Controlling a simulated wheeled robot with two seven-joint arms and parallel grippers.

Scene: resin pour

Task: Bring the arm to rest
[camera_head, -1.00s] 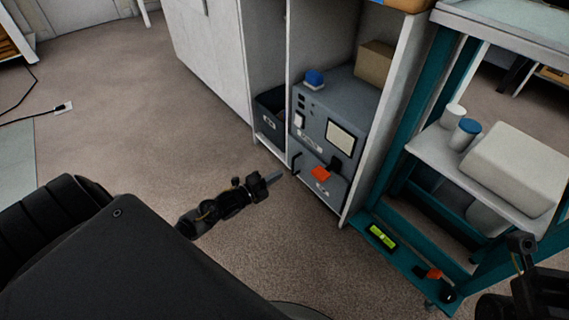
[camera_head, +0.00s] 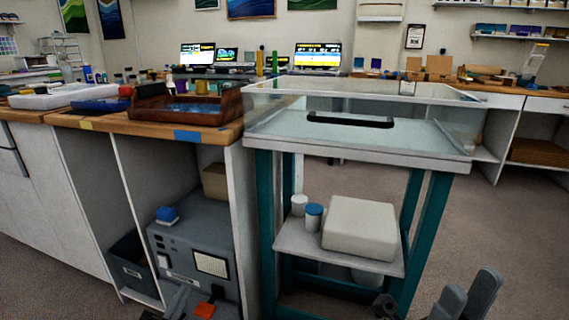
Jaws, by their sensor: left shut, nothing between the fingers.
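My right gripper (camera_head: 468,288) is at the bottom right, in front of the teal-framed cart. Its two grey fingers stand apart, with nothing seen between them.
The teal-framed cart (camera_head: 265,215) has a clear-walled top and a shelf with a white box (camera_head: 358,228). A grey machine (camera_head: 190,245) sits in the open cabinet. A wooden tray (camera_head: 215,117) stands on the counter. Floor is free at right.

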